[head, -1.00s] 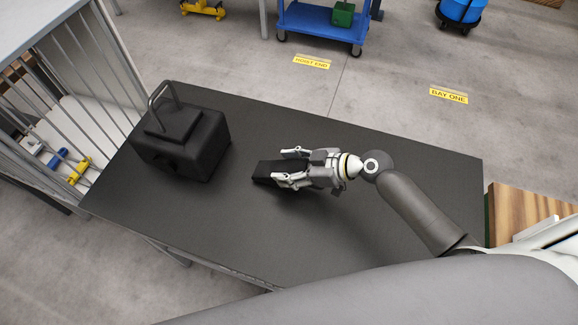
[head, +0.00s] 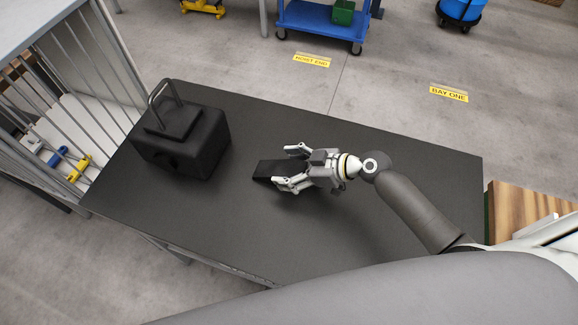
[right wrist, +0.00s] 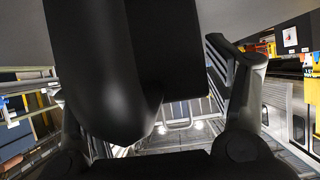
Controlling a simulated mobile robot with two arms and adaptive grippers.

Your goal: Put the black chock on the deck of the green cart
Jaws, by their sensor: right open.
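The black chock (head: 266,170) lies on the dark table, its left end showing beyond my right gripper and the rest hidden by it. My right gripper (head: 280,166) is open, low over the table, with its fingers on either side of the chock; I cannot tell whether they touch it. Its fingers also show in the right wrist view (right wrist: 155,110), with a dark rounded shape between them. At the right edge a wooden deck (head: 530,208) with a green edge shows, partly hidden by my arm; it may be the green cart. My left gripper is not in view.
A black block with a metal handle (head: 182,140) stands left on the table (head: 330,245). A railed grey frame (head: 95,60) is at the far left. Beyond the table are a blue cart (head: 320,28) with a green box and clear floor. The table's front is clear.

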